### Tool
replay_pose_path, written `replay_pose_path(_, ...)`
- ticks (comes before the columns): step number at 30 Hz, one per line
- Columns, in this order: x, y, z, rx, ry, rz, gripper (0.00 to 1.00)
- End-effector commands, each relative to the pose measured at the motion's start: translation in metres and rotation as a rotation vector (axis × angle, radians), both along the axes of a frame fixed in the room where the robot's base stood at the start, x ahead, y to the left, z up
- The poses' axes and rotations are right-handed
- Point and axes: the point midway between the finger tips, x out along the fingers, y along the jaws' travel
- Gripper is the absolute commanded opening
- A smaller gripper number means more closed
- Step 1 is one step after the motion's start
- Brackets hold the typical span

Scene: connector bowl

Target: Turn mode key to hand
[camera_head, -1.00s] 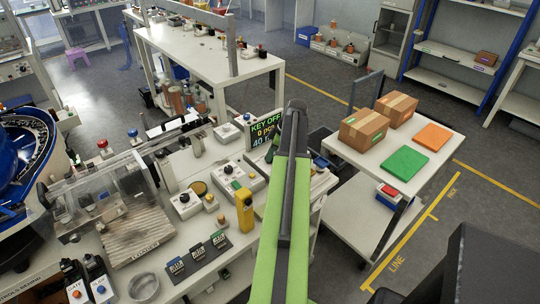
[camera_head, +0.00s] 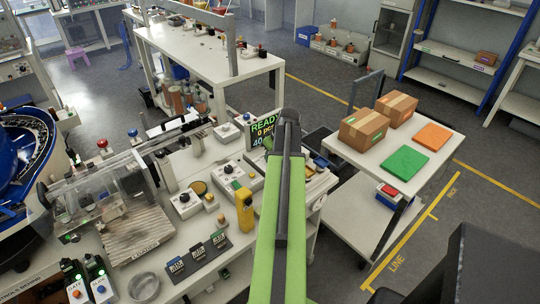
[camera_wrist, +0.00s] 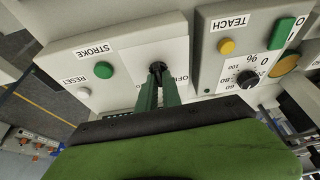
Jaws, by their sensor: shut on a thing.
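In the wrist view my gripper (camera_wrist: 158,78) is shut on the black mode key (camera_wrist: 157,67), which sits on a pale control panel (camera_wrist: 128,58). The fingers hide much of the key, and I cannot read which way it points. Lettering beside it is partly covered; only "OF" or similar shows. In the head view my own arm hides the key and most of the gripper. The display (camera_head: 264,131) behind the arm reads "READY" at the top, with "0 pc" below it.
A green STROKE button (camera_wrist: 104,69) and a white RESET button (camera_wrist: 83,93) lie left of the key. A TEACH box with a yellow button (camera_wrist: 226,46) and a percent dial (camera_wrist: 248,79) stands close on the right. A yellow device (camera_head: 244,211) stands beside my arm.

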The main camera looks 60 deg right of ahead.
Motion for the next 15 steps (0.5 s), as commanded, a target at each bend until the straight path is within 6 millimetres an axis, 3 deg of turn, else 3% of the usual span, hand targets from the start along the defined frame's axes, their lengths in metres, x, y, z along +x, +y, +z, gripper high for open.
replay_pose_path(15, 0.0011, 0.0001, 0.0002, 0.0, -0.001, -0.039, 0.0)
